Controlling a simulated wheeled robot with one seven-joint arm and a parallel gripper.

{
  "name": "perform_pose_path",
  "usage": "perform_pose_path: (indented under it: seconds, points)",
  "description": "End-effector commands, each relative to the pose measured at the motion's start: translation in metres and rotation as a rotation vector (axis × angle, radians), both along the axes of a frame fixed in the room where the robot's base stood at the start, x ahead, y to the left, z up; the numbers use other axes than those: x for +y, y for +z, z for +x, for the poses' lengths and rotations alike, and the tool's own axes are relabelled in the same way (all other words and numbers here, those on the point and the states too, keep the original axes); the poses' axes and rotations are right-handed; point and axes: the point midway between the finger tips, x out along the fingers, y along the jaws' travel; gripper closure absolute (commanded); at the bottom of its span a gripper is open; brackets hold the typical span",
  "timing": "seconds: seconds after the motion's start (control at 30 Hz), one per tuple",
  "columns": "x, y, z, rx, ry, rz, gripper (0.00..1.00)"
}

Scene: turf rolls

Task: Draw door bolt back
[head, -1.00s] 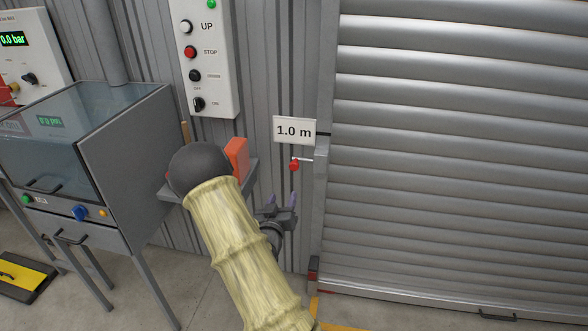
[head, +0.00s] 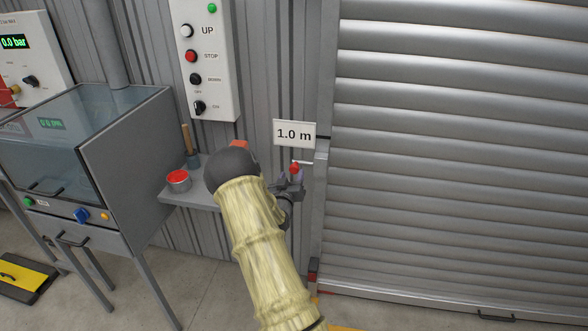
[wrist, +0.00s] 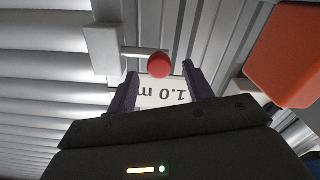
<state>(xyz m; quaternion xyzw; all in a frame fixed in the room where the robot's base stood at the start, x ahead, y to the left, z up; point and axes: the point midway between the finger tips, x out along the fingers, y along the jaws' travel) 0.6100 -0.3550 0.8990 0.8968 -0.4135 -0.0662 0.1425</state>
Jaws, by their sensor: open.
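The door bolt shows as a thin metal rod with a red knob (head: 295,168) at the left edge of the roller door (head: 450,150). In the wrist view the red knob (wrist: 159,65) sits at the end of the rod, which runs into a pale bracket (wrist: 103,48). My gripper (head: 288,178) is open and close to the knob. In the wrist view its two dark fingers (wrist: 158,85) point toward the knob, one on each side of its line. I cannot tell whether the knob is between the fingertips or just beyond them.
A "1.0 m" sign (head: 294,133) hangs just above the bolt. An orange block (wrist: 286,55) shows at right in the wrist view. A control box (head: 208,60) is on the wall above.

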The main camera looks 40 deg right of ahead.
Motion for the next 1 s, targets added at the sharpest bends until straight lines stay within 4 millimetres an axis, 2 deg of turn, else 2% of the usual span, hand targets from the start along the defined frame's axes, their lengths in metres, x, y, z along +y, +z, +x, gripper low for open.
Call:
perform_pose_path:
  seconds: [0.1,0.3,0.67,0.9,0.93,1.0]
  points:
    - [-0.015,0.001,0.012,-0.002,-0.001,0.000,0.49]
    - [-0.029,0.001,0.027,-0.001,0.002,-0.001,0.49]
    - [-0.033,0.000,0.029,0.000,0.001,0.000,0.49]
    - [-0.033,0.000,0.029,0.000,0.001,0.000,0.96]
    - [-0.033,0.000,0.029,0.000,0.001,0.000,1.00]
    - [-0.033,0.000,0.029,0.000,0.001,0.000,1.00]
